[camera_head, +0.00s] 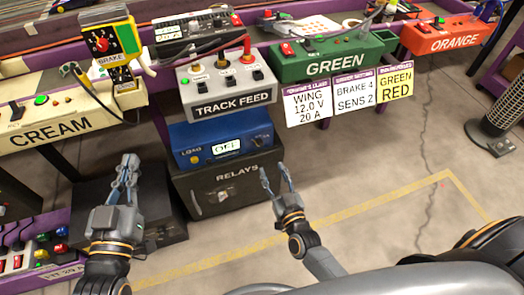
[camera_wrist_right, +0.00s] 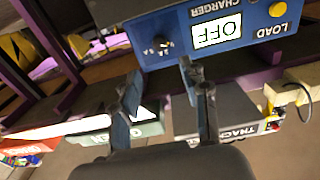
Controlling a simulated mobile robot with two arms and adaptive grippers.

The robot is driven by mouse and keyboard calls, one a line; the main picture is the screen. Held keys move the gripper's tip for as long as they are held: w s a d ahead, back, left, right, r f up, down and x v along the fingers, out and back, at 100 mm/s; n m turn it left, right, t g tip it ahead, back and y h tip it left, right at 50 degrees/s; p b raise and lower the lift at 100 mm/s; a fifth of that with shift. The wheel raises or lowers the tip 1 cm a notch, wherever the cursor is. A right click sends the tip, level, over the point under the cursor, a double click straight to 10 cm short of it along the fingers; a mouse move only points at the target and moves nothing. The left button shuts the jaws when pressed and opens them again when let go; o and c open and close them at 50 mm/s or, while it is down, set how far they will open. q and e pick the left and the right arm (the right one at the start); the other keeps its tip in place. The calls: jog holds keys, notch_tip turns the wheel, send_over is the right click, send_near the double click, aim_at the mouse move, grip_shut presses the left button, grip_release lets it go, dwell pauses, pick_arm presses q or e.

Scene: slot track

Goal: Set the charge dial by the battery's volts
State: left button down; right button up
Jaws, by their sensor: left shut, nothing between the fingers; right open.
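The blue charger (camera_head: 222,133) sits on top of the dark RELAYS box (camera_head: 226,185), with a lit display reading OFF. Its yellow LOAD button (camera_head: 194,159) is at the left and its small dial (camera_head: 257,142) at the right. In the right wrist view the charger (camera_wrist_right: 225,45) appears upside down, with the dial (camera_wrist_right: 160,45) beyond my fingertips. My right gripper (camera_head: 273,169) is open and empty, below and right of the dial, apart from it. My left gripper (camera_head: 128,168) is shut and empty, left of the RELAYS box. I cannot make out a battery for certain.
The grey TRACK FEED box (camera_head: 237,103) stands above the charger. Cards (camera_head: 306,104) hang right, one reading WING 12.0 V 20 A. The GREEN (camera_head: 332,68), CREAM (camera_head: 60,132) and ORANGE (camera_head: 446,40) consoles line the bench.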

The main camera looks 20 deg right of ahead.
aim_at(260, 145)
jog(key=w+b, duration=0.1)
jog(key=w, duration=0.3)
jog(key=w+b, duration=0.1)
jog(key=w, duration=0.4)
jog(key=shift+w+a+f, duration=0.15)
jog(key=shift+w+a, duration=0.05)
pick_arm(q)
jog(key=s+r+t+h, duration=0.2)
jog(key=s+r+t, duration=0.2)
jog(key=r+t, duration=0.3)
jog(key=shift+s+d+r+t, duration=0.2)
jog(key=shift+s+r+t, duration=0.15)
jog(key=shift+r, duration=1.65)
pick_arm(e)
jog(key=shift+w, duration=0.35)
grip_shut()
